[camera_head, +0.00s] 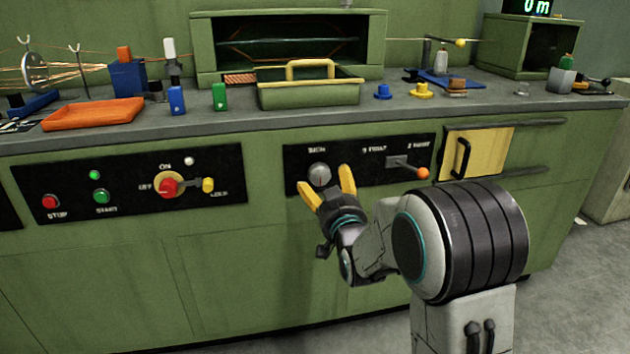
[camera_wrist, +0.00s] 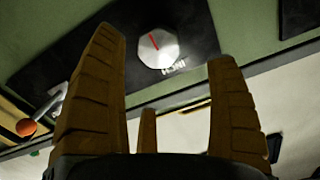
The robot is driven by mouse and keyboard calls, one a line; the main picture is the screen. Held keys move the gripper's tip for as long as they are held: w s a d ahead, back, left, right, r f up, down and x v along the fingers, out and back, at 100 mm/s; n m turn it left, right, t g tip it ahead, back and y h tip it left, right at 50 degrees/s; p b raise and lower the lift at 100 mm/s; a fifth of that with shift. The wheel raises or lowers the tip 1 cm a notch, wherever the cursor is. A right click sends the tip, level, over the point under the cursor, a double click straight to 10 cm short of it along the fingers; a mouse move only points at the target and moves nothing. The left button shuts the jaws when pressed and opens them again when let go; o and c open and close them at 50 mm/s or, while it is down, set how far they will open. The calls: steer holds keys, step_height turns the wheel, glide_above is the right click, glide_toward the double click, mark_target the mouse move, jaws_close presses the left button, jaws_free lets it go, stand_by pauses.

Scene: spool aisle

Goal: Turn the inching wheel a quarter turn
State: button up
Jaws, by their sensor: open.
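The inching wheel is a grey faceted knob (camera_head: 319,174) on the black panel in the cabinet front, under a small white label. In the wrist view the wheel (camera_wrist: 161,52) shows a short red line, slanted from its middle toward the upper left rim. My gripper (camera_head: 326,180) is open, its yellow fingers pointing at the panel. In the head view the fingertips show at the wheel's lower left and right. In the wrist view the wheel appears between and beyond the fingers (camera_wrist: 163,48), with no contact visible. The distance left to the wheel is unclear.
A lever with an orange knob (camera_head: 423,173) sits right of the wheel on the same panel. A yellow door with a black handle (camera_head: 461,158) lies further right. Another panel with a red switch (camera_head: 168,187) is at left. The worktop above holds an orange tray (camera_head: 94,114) and a green basket (camera_head: 309,94).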

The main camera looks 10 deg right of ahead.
mark_target(321, 174)
steer(key=shift+w+b, duration=0.55)
steer(key=shift+w, duration=2.8)
steer(key=shift+c, duration=0.3)
steer(key=shift+r, duration=0.15)
steer(key=c, duration=1.1)
